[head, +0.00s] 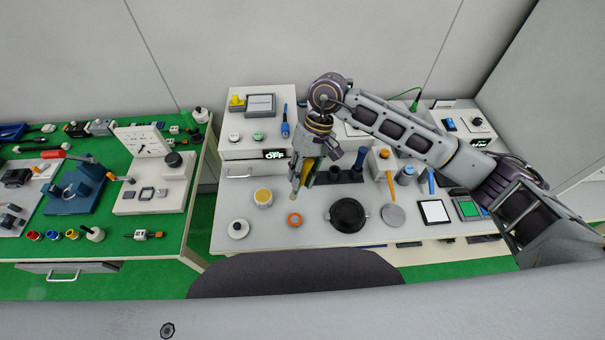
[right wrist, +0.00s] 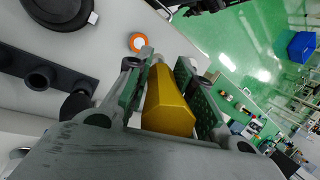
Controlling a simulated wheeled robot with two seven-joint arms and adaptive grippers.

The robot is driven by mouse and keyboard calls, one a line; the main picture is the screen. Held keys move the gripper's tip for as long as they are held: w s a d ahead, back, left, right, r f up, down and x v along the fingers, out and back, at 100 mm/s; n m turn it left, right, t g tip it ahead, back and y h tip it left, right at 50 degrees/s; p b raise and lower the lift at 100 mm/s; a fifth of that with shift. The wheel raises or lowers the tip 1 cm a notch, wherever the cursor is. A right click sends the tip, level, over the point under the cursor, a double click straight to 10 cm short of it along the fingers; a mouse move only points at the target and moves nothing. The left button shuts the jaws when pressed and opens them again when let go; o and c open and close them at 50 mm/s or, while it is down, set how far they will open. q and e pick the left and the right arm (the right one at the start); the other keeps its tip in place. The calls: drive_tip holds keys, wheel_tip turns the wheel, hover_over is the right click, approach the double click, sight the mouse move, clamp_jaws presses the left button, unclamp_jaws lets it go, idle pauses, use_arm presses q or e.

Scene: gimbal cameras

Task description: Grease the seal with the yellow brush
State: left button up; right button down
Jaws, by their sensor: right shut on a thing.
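My right gripper (head: 302,176) is shut on the yellow brush (right wrist: 168,108), which sits between its two fingers in the right wrist view (right wrist: 163,82). The fingers mostly hide the brush in the head view. The brush points down toward the white table, its tip above the surface and short of the orange ring. That orange ring (head: 294,219), which looks like the seal, lies flat on the table; it also shows beyond the brush tip in the right wrist view (right wrist: 137,42). I cannot tell the exact gap between tip and ring. My left gripper is not in view.
A round pot with a yellow top (head: 263,197) stands left of the ring, and a white knobbed disc (head: 238,229) is nearer. A black round dish (head: 347,215) is to the right. A dark holder (head: 340,175) stands behind. A green bench (head: 110,220) is at left.

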drive_tip(key=shift+f, duration=2.5)
